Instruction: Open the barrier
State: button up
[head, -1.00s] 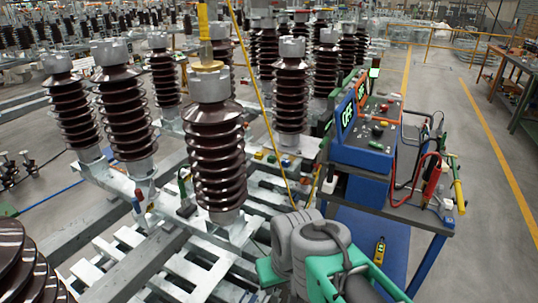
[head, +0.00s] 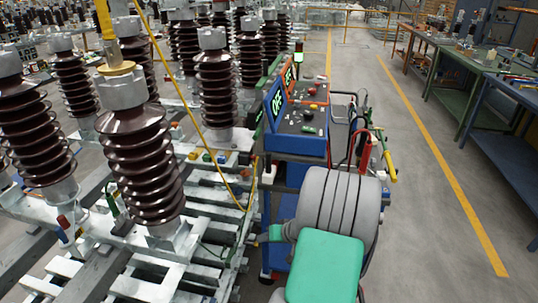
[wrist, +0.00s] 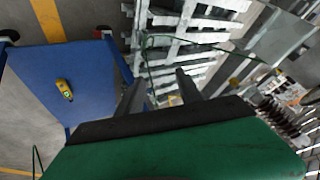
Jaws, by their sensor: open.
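A yellow railing (head: 360,12) stands far off across the back of the aisle in the head view. It is small there, and I cannot tell whether it has a gate or is the barrier. My gripper (wrist: 158,88) shows in the wrist view with its two dark fingers apart and nothing between them. It is over the area between the blue cart shelf and the pale slatted frames, far from the railing. In the head view my arm hides the gripper.
A cart with a blue and orange control console (head: 298,120) stands just ahead. Insulators (head: 140,160) on slatted metal frames fill the left. Workbenches (head: 480,85) line the right. The grey floor (head: 400,110) between cart and benches is clear, with a yellow line.

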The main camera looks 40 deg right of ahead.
jog(key=w+d+r+n+t+h, duration=0.1)
jog(key=w+d+r+t+h, duration=0.1)
jog(key=w+d+r+t, duration=0.5)
jog(key=n+t+h, duration=0.1)
jog(key=t+h, duration=0.1)
jog(key=h, duration=0.2)
send_near(270, 155)
jog(key=w, duration=0.4)
jog(key=shift+n, duration=0.3)
jog(key=p+x, duration=0.1)
jog(key=x, duration=0.2)
jog(key=d+p+x, duration=0.1)
jog(key=x, duration=0.2)
jog(key=shift+w+f, duration=0.1)
jog(key=shift+w+d+f, duration=0.1)
jog(key=shift+w+d, duration=0.15)
jog(key=shift+w, duration=0.2)
grip_shut()
